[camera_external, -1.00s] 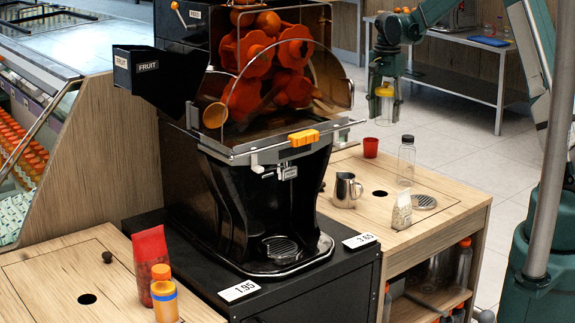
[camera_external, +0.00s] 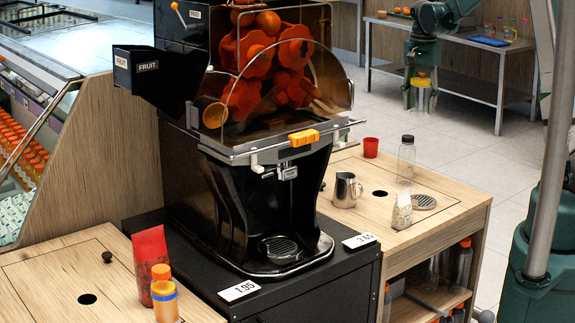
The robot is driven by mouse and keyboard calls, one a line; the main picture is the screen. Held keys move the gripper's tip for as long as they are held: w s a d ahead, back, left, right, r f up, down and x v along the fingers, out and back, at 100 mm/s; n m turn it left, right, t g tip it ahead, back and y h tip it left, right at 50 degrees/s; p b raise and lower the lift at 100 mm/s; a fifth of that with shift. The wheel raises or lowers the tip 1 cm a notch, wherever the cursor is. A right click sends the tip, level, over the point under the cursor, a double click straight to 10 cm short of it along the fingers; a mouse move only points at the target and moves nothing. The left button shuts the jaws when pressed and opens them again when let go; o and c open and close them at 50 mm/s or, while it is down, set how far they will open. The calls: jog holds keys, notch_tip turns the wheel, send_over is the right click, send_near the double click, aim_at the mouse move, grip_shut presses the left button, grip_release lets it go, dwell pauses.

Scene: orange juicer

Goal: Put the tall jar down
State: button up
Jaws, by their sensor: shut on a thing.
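The tall jar (camera_external: 424,99) is a clear jar with a yellow lid. It hangs upright in the air at the upper right of the view, above the floor beyond the right counter. My gripper (camera_external: 421,88) is around the jar near its lid and is shut on it. The right wooden counter (camera_external: 448,197) stands lower and nearer than the jar in the picture. The jar touches no surface that I can see.
On the right counter stand a red cup (camera_external: 370,147), a clear bottle (camera_external: 406,158), a metal pitcher (camera_external: 347,189) and a small bag (camera_external: 402,210). A black juicer (camera_external: 262,200) stands to their left. A side table (camera_external: 480,62) with small items is behind.

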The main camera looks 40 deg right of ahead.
jog(key=s+d, duration=0.2)
jog(key=s, duration=1.1)
notch_tip(320, 180, down, 12)
jog(key=s+n, duration=0.1)
jog(key=shift+s+r, duration=0.15)
jog(key=shift+s, duration=0.05)
jog(key=shift+f+b, duration=0.8)
jog(key=shift+f, duration=2.3)
jog(key=shift+f+b, duration=0.55)
jog(key=shift+f, duration=1.35)
jog(key=shift+f, duration=0.15)
